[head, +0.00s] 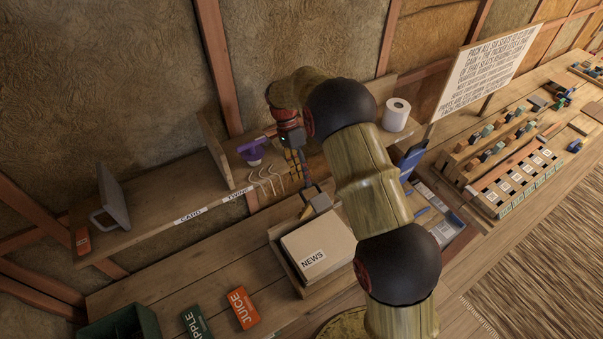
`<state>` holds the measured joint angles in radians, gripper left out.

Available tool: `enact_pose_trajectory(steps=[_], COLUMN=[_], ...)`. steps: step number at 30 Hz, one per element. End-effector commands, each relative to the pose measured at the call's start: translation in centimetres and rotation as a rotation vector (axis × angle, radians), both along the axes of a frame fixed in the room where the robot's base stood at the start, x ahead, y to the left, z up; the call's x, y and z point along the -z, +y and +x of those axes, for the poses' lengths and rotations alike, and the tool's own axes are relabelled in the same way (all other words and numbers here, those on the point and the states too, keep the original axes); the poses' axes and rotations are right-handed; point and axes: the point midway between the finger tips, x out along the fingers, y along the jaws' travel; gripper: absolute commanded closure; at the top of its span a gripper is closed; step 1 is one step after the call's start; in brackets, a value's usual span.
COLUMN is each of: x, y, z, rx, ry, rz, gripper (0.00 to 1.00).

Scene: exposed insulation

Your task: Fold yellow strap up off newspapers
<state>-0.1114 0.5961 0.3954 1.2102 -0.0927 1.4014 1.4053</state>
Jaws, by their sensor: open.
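A pale block of newspapers (322,238) with a NEWS label sits in a low wooden tray (283,262) on the bench. A small yellow piece (305,211), which looks like the strap, shows at the block's back left edge. The rest of the strap is hidden or cannot be made out. My gripper (313,192) points down just above the block's back edge, close to the yellow piece. It is open. Whether its fingers touch the yellow piece cannot be told. My arm covers the right side of the block.
A shelf labelled CARD and TWINE (160,225) runs behind, with a purple object (252,150) and a white roll (396,114). APPLE (195,322) and JUICE (243,308) cartons lie front left, beside a green bin (125,322). Bare bench lies left of the tray.

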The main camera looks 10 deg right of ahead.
Motion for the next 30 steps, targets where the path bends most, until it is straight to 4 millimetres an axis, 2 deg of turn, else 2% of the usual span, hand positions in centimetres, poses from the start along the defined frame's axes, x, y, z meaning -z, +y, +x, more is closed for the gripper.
enact_pose_trajectory(steps=[1,13,17,24,30], x=[1.2,0.6,-1.2,-6.2,-9.0], y=[0.1,0.1,0.1,0.0,-0.1], z=[-0.4,-0.3,-0.2,-0.2,-0.3], rx=[0.001,0.001,0.000,0.000,0.001], ry=[0.010,0.007,0.003,-0.002,-0.002], rz=[0.002,0.002,0.002,0.001,0.001], gripper=[0.73,0.73,0.73,0.73,0.73])
